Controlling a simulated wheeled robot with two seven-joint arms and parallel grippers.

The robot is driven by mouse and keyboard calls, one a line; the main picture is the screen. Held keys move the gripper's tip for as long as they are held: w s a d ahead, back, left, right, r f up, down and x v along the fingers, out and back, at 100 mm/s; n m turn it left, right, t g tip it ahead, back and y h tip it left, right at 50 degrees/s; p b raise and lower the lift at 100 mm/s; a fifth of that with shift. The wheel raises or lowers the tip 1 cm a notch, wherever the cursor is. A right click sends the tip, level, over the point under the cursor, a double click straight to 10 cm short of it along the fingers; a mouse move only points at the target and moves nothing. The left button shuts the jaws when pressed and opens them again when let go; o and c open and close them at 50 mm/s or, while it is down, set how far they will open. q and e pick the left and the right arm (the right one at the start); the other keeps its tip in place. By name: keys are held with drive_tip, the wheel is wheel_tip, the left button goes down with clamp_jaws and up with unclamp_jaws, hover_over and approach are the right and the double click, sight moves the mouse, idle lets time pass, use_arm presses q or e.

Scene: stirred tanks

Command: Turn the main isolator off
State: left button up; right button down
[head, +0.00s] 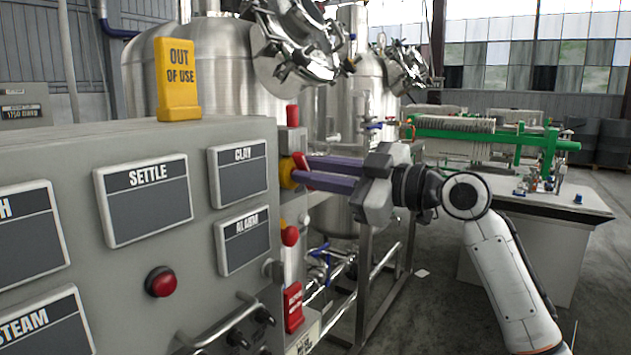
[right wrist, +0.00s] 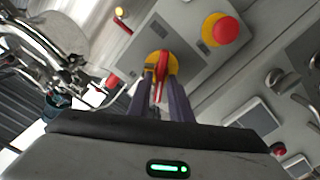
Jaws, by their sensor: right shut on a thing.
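The main isolator is a red rotary handle on a round yellow base (head: 286,172), on the right-hand face of the grey control cabinet. It also shows in the right wrist view as a red handle (right wrist: 162,62) on its yellow disc. My right gripper (head: 308,170) reaches in from the right with its two purple fingers at the handle. In the right wrist view its fingertips (right wrist: 163,85) are on both sides of the red handle, shut on it. The fingers hide part of the handle. My left gripper is not in view.
A red push-button on yellow (right wrist: 222,30) sits beside the isolator. The grey cabinet (head: 120,230) fills the left, with a yellow OUT OF USE sign (head: 177,78) on top. A red tag (head: 293,307) hangs below. Steel tanks (head: 215,60) stand behind; a bench (head: 560,205) is right.

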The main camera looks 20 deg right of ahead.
drive_tip(key=shift+s+a+f+n+b, duration=0.1)
drive_tip(key=shift+f+n+b, duration=0.2)
drive_tip(key=shift+n, duration=1.55)
drive_tip(key=shift+s+a+f+n+b, duration=0.1)
drive_tip(key=shift+n+b, duration=0.3)
drive_tip(key=shift+n, duration=1.5)
drive_tip(key=shift+a+f+n+b, duration=0.15)
drive_tip(key=shift+n+b, duration=0.2)
drive_tip(key=shift+n, duration=1.5)
drive_tip(key=c, duration=1.8)
unclamp_jaws()
drive_tip(key=shift+d, duration=0.1)
